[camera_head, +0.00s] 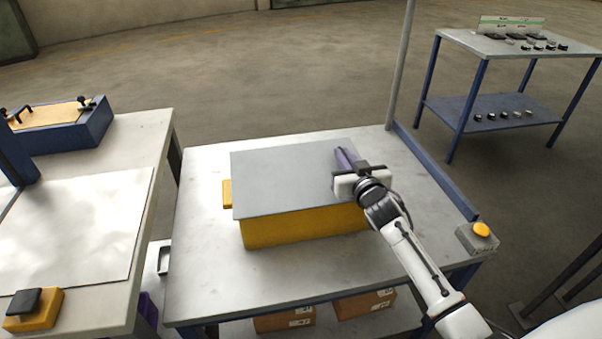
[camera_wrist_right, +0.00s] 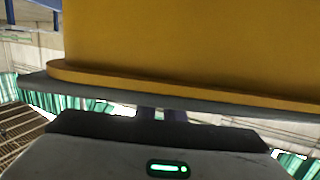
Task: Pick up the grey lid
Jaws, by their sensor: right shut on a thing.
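The grey lid (camera_head: 285,180) is a flat sheet lying over the top of the yellow box (camera_head: 300,226) on the middle table. Its edge overhangs the box. My right gripper (camera_head: 345,160) is at the lid's right edge, with its purple fingers shut on that edge. In the right wrist view the lid's grey edge (camera_wrist_right: 230,112) runs along the rim of the yellow box (camera_wrist_right: 190,45), with no clear gap between them. The fingers are mostly hidden there behind the lid. My left gripper is not in view.
The middle table (camera_head: 210,285) has free room around the box. A grey button box (camera_head: 478,240) with a yellow top is at its right corner. A thin post (camera_head: 402,65) rises behind. Another table (camera_head: 150,150) stands close on the left, and a blue-legged table (camera_head: 500,45) stands at the back right.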

